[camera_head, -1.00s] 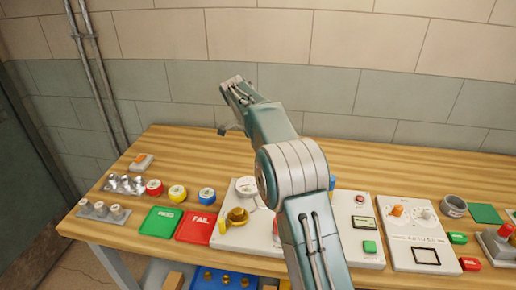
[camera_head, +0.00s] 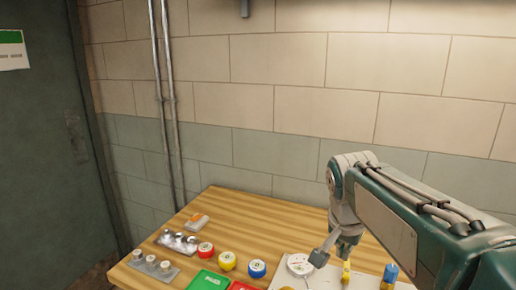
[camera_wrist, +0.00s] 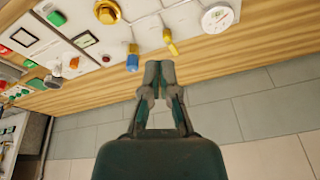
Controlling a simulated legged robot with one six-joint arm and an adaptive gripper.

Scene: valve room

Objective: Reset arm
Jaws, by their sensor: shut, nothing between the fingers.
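My arm reaches in from the right in the head view and bends down at its far end. My gripper (camera_head: 322,256) is above the back part of the workbench (camera_head: 225,204), close to the white dial gauge (camera_head: 299,266) in the picture. In the wrist view my gripper (camera_wrist: 160,70) has its fingers together and holds nothing. Its tips appear over the wooden bench top, near a blue knob (camera_wrist: 132,62) and a yellow handle (camera_wrist: 171,44). I cannot tell the exact gap to them.
The bench carries red (camera_head: 206,250), yellow (camera_head: 227,261) and blue (camera_head: 257,269) round pieces, a green tray (camera_head: 210,281) and a red tray (camera_head: 242,286). A tiled wall (camera_head: 260,110) stands behind it, with vertical pipes. A dark door (camera_head: 35,150) is at left.

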